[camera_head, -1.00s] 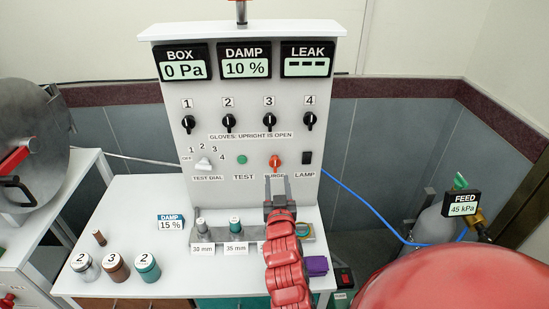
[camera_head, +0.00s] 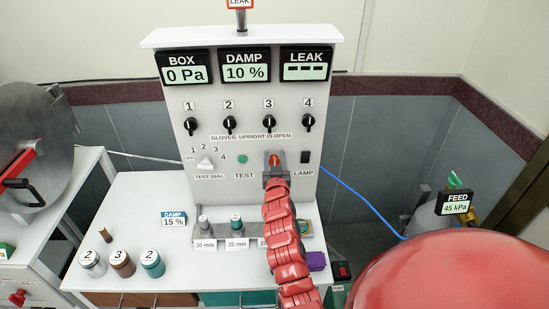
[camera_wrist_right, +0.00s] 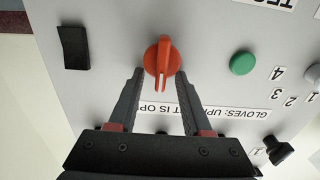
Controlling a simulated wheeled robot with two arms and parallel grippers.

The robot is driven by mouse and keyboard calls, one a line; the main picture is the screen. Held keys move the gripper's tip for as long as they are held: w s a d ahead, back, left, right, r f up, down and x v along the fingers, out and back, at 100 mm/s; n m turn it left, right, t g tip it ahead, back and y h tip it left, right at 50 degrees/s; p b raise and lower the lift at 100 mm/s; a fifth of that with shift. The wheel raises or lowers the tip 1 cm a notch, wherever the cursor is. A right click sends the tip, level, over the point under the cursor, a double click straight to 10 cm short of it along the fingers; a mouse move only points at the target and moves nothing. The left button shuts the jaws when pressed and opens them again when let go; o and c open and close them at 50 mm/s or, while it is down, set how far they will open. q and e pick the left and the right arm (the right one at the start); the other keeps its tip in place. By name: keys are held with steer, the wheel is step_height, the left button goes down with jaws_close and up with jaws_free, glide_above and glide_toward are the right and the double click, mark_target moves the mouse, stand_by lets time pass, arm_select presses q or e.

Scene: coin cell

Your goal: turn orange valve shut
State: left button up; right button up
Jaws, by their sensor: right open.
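The orange valve (camera_head: 275,160) is a small round knob with a raised grip bar on the upright panel, between the green TEST button and the black LAMP switch. In the right wrist view the valve (camera_wrist_right: 161,62) sits just past the fingertips, its bar pointing down in that picture, roughly midway between the fingers. My right gripper (camera_head: 276,163) is open in front of the valve, one finger on each side of the bar's line; it also shows in the right wrist view (camera_wrist_right: 158,76). I cannot tell whether a finger touches it. The left gripper is not in view.
The panel (camera_head: 325,120) carries several black knobs, a white test dial (camera_head: 205,163), the green button (camera_head: 242,159) and the LAMP switch (camera_head: 305,157). Below, the white table (camera_head: 190,275) holds several labelled jars and a grey rack. A FEED gas cylinder (camera_head: 425,218) stands right.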

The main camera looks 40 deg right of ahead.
jaws_close()
